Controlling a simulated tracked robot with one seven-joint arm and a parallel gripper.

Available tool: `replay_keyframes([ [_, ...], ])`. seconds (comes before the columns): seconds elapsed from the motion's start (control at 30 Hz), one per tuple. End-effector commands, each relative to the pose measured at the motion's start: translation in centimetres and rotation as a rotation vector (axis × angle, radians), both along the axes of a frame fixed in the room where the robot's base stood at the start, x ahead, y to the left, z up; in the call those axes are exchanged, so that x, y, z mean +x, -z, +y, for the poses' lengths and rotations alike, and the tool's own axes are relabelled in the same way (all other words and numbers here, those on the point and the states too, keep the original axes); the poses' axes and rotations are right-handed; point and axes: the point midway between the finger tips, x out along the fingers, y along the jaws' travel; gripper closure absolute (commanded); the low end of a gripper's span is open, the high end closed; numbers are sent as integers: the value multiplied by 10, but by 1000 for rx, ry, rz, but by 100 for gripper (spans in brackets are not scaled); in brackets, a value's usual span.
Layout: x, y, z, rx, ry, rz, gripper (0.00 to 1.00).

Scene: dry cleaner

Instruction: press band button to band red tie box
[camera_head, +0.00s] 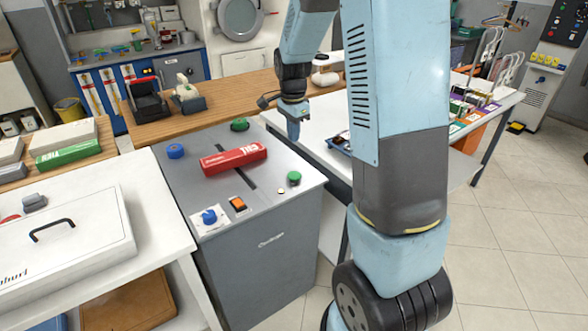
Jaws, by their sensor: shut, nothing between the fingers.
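The red tie box (234,159) lies across the dark slot in the top of a grey banding machine (262,261). A green button (294,178) sits on the right of the top, and a second green knob (239,125) is at its back edge. An orange rocker switch (238,204) and a blue knob (210,217) are near the front; a blue round piece (175,151) is at the back left. Which one is the band button I cannot tell. My gripper (293,136) is shut and empty, pointing down near the machine's back right edge, apart from the box.
A white table (420,121) with cards and small items stands on the right. A wooden counter (226,95) runs behind the machine. Tiled floor (517,214) is open at right.

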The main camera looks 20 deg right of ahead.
Motion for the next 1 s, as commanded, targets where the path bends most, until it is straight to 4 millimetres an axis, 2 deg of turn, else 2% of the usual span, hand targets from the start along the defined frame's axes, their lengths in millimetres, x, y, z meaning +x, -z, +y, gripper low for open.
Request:
replay_keyframes([
  [0.17, 0, 5, 0, 0, 0, 2, 100],
  [0.27, 0, 15, -1, 0, 0, 3, 100],
  [0.8, 5, 106, -4, 0, 0, 3, 100],
  [1.0, 7, 130, -4, 0, -1, 2, 100],
])
